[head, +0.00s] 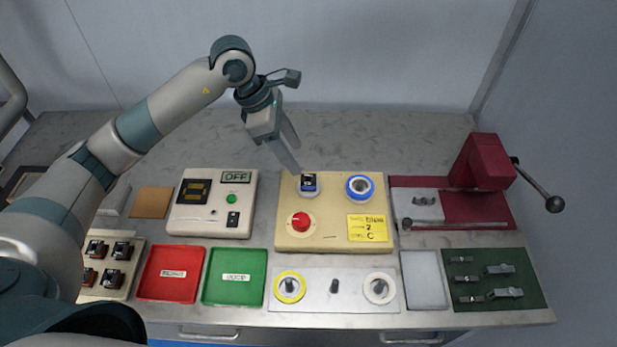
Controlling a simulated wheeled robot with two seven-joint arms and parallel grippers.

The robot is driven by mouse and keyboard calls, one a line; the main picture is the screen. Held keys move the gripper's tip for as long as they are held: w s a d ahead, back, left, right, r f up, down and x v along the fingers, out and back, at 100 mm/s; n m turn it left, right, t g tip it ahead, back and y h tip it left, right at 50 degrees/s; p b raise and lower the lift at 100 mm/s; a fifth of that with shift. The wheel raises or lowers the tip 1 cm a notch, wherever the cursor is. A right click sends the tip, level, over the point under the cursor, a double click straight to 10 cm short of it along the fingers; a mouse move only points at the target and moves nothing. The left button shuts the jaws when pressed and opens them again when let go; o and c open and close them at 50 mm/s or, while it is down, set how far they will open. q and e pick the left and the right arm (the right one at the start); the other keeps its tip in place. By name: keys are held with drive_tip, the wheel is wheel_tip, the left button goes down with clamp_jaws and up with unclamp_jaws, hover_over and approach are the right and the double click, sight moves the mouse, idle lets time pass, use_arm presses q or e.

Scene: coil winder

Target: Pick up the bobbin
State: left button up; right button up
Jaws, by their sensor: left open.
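A small dark blue and black piece, which looks like the bobbin (309,183), sits upright on a pale round seat at the back left of the cream winder box (328,243). My left gripper (292,154) hangs above and just behind the box, a little to the left of this piece. Its two fingers point down and are apart, with nothing between them. It does not touch the piece. Several similar dark pieces with orange parts (113,278) sit in a cream holder at the front left. My right gripper is not in view.
The box also carries a blue ring spool (360,188), a red knob (300,221) and a yellow label. A red lever press (485,163) stands right. A switch box (212,203) stands left. Red (170,287) and green (235,291) trays and yellow and white spools lie in front.

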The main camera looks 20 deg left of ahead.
sight(305, 180)
use_arm(q)
drive_tip(key=shift+p+x, duration=0.5)
drive_tip(key=shift+x, duration=1.55)
drive_tip(key=shift+d+f+p, duration=0.15)
drive_tip(key=shift+f+p, duration=0.4)
drive_tip(key=shift+p, duration=0.1)
drive_tip(key=p+x, duration=0.1)
drive_tip(key=x, duration=0.2)
drive_tip(key=shift+a+f+p, duration=0.1)
drive_tip(key=shift+a+p, duration=0.15)
drive_tip(key=shift+p, duration=0.1)
drive_tip(key=shift+w+d+f, duration=0.1)
drive_tip(key=shift+w+f, duration=0.05)
drive_tip(key=shift+f, duration=0.35)
drive_tip(key=c, duration=1.3)
drive_tip(key=shift+o, duration=0.2)
